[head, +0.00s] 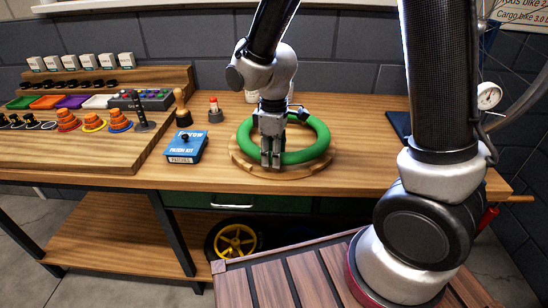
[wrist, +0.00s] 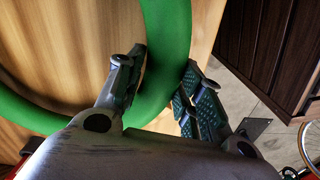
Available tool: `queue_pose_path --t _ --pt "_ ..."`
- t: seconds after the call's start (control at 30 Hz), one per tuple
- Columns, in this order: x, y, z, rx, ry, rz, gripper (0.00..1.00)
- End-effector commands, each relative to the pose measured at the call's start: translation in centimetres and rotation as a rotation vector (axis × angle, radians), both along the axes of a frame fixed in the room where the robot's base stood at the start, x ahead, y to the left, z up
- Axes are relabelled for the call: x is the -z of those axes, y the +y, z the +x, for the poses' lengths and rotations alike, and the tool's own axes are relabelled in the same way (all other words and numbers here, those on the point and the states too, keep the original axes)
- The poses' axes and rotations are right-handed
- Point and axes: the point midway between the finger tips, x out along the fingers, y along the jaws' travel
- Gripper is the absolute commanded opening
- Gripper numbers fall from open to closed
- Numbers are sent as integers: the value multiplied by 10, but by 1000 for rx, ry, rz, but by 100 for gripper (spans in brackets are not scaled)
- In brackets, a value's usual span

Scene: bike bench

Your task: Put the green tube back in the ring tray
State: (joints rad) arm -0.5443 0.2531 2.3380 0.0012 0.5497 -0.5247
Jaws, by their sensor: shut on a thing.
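The green tube (head: 314,149) is a thick ring lying over the round wooden ring tray (head: 240,168) on the bench. My gripper (head: 271,162) is at the tube's front side, fingers pointing down, and is shut on it. In the wrist view the green tube (wrist: 166,40) passes between the two fingers of my gripper (wrist: 160,92). A short dark valve piece shows at the tube's upper right in the head view. I cannot tell whether the tube rests fully on the tray or is slightly raised.
A blue patch kit box (head: 186,147) stands left of the tray, with a red-topped small bottle (head: 215,110) behind it. A wooden stepped rack (head: 70,150) with coloured trays and orange cones fills the left. Bare bench top (head: 365,150) lies right of the tray.

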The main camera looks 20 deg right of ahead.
Motion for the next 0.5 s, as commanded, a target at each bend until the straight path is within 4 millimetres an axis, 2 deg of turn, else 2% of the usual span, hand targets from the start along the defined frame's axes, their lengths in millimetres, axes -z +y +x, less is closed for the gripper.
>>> queue_pose_path --t 0.13,0.43,0.47,0.5 --pt "17 0 0 1 2 -1 7" --pt "18 0 0 1 0 0 6" --pt "18 0 0 1 0 0 42" --pt "18 0 0 1 0 0 49"
